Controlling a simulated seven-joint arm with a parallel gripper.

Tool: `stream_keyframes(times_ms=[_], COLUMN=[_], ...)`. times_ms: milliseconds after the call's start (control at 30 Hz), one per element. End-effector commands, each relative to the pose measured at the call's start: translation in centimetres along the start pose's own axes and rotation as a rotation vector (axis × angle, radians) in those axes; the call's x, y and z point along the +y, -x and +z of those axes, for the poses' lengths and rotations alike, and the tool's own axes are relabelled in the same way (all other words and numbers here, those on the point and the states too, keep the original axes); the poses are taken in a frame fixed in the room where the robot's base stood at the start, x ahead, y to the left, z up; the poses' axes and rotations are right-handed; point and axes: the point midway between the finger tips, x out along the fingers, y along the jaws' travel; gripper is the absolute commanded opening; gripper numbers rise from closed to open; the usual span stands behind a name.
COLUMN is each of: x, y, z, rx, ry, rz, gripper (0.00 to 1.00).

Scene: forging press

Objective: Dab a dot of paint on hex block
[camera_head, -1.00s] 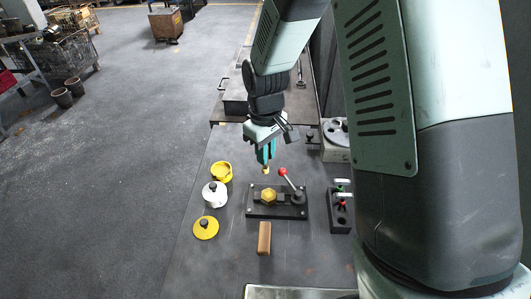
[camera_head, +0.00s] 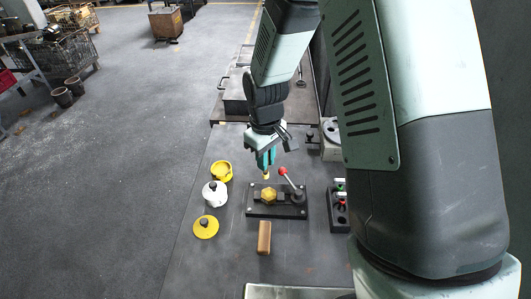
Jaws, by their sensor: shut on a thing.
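The hex block (camera_head: 269,195), golden yellow, sits in a dark clamp fixture (camera_head: 258,211) in the middle of the bench. The fixture has a lever with a red ball knob. My gripper (camera_head: 266,165), with teal fingers, is just behind and above the hex block, pointing down. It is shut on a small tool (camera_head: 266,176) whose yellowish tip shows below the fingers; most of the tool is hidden. The tip appears apart from the block. An open yellow paint pot (camera_head: 221,172) stands at left. A yellow lid (camera_head: 206,228) with a dark knob lies nearer.
A white pot (camera_head: 214,195) with a dark knob stands between the yellow pot and lid. A brown block (camera_head: 264,238) lies in front of the fixture. A dark rack (camera_head: 338,212) with coloured items is at right, partly hidden by my arm. The bench's left front is clear.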

Motion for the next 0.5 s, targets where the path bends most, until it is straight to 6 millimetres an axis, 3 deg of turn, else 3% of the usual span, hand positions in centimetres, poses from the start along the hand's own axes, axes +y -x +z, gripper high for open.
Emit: stream_keyframes(times_ms=[500], x=[-0.1], y=[-5.0], z=[0.1], rx=[-0.004], ry=[0.001], rz=[-0.002], gripper=[0.0])
